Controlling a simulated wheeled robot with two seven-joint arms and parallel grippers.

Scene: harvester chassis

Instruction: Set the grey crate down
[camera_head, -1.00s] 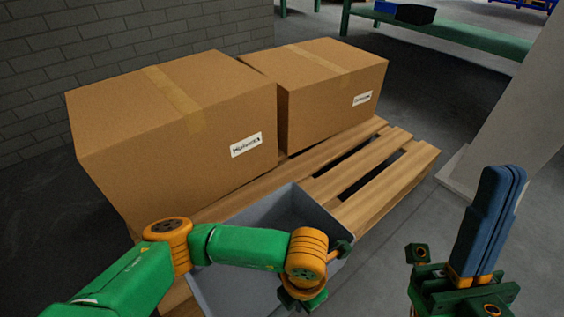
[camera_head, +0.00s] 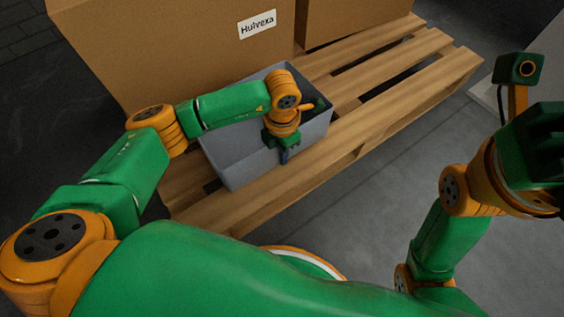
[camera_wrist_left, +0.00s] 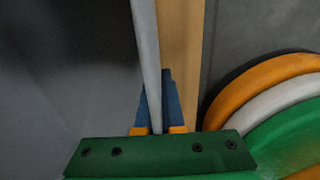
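The grey crate (camera_head: 243,167) is an open box at the pallet's front, beside the big carton. It looks about level on or just above the wooden pallet (camera_head: 385,112); I cannot tell whether it touches. My left gripper (camera_head: 284,155) reaches over the crate's near wall, with its fingers pointing down. In the left wrist view, the blue fingers (camera_wrist_left: 158,100) pinch the crate's thin wall (camera_wrist_left: 147,50) from both sides. The crate's inside is partly hidden by my left arm. My right gripper (camera_head: 540,150) is at the right edge, its fingers not visible.
A large carton (camera_head: 170,60) labelled Hulvexa stands directly behind the crate. A second carton (camera_head: 345,15) is further right. Bare pallet slats lie right of the crate. Grey floor (camera_head: 400,185) is open in front of the pallet.

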